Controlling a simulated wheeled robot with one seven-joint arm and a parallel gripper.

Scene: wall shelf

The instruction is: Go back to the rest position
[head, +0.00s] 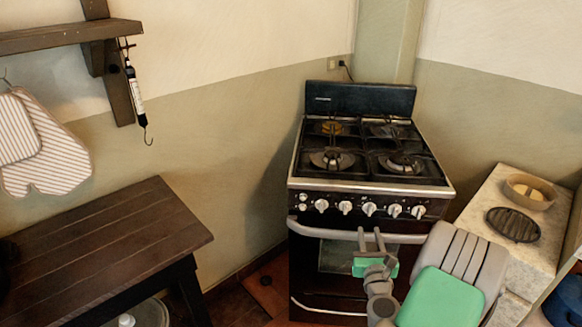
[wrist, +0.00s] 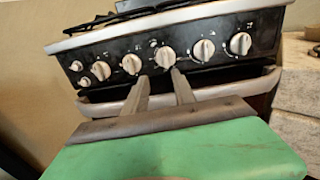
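My gripper (head: 370,236) is in front of the stove, near the height of the oven door handle. In the wrist view my gripper (wrist: 160,88) points toward the stove's knob panel, with its two fingers apart and nothing between them. My grey and green arm reaches in from the lower right in the head view. The stove (head: 325,185) is black and white with several burners and white knobs. I cannot tell the exact gap between the fingertips and the oven handle (wrist: 220,92).
A dark wooden table (head: 110,235) stands at left, below a wall shelf (head: 60,37) with a hanging scale (head: 134,90) and striped oven mitt (head: 50,160). At right, a stone counter (head: 490,195) bears a bowl (head: 515,188) and a dark round trivet (head: 513,224).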

